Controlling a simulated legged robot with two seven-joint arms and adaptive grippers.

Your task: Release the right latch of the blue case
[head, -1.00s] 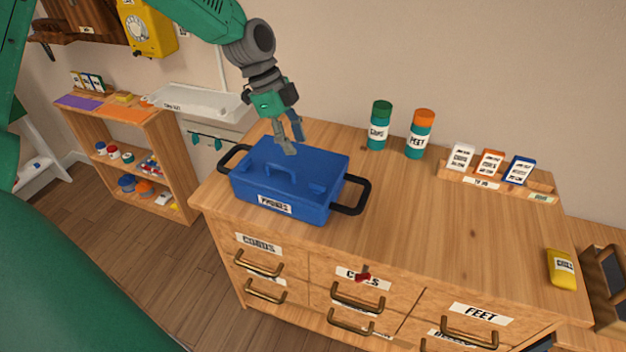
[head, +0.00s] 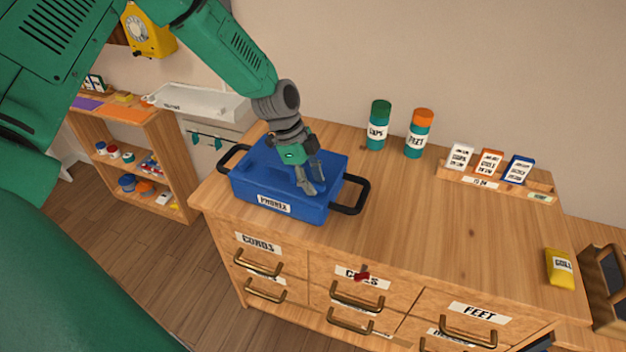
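The blue case (head: 250,182) sits closed on the wooden cabinet top, with a black handle at each end and a white label on its front. My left gripper (head: 312,186) is over the right part of the lid, pointing down. Its two grey fingers look apart, with nothing seen between them. I cannot tell whether the fingertips touch the case. The gripper covers the right part of the lid, so the right latch does not show clearly. My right gripper is not in view.
The wooden cabinet (head: 420,220) has free top space right of the case. A green-capped bottle (head: 378,130) and an orange-capped bottle (head: 418,138) stand behind. A card rack (head: 480,183) and a yellow packet (head: 560,267) are farther right.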

